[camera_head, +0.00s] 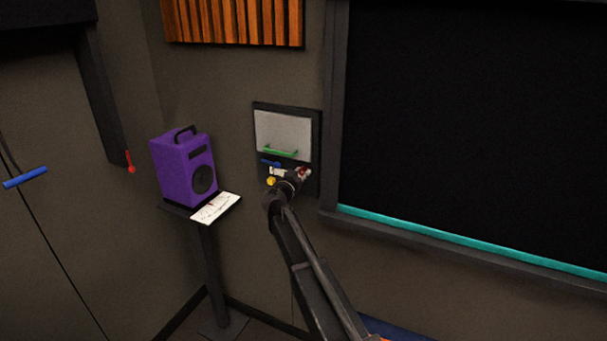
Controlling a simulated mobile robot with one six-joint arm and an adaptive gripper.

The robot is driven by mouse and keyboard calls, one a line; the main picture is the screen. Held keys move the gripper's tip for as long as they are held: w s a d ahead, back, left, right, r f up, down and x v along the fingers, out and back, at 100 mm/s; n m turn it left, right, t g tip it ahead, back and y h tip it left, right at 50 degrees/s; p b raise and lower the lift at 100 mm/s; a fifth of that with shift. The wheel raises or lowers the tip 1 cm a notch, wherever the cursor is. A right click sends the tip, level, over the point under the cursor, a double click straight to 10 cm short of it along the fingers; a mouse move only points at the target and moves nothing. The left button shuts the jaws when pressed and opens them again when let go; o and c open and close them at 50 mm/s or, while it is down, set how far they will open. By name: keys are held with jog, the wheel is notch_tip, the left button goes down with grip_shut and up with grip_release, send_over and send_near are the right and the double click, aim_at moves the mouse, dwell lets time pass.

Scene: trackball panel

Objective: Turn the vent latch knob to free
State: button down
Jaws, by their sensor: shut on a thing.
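A dark wall panel (316,147) holds a pale grey door with a green bar handle (281,152). Below the door are a blue control (270,163), a small white label (278,171), a yellow knob (271,181) and a red knob (302,170). I cannot read which one is named the vent latch. My gripper (301,173) reaches the lower right of the panel and is shut on the red knob, as far as this small view shows. The fingers and wrist hide most of that knob and the panel around it, so its turn angle cannot be told.
A purple speaker (181,170) and a white printed card (215,208) sit on a dark stand left of the panel. A large dark window with a teal strip (470,241) is close on the right. A red lever (130,163) and blue handle (25,177) are far left.

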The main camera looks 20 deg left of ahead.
jog(key=shift+d, duration=0.1)
jog(key=shift+n, duration=0.3)
jog(key=n, duration=1.7)
jog(key=shift+w+r, duration=0.1)
jog(key=shift+n, duration=0.3)
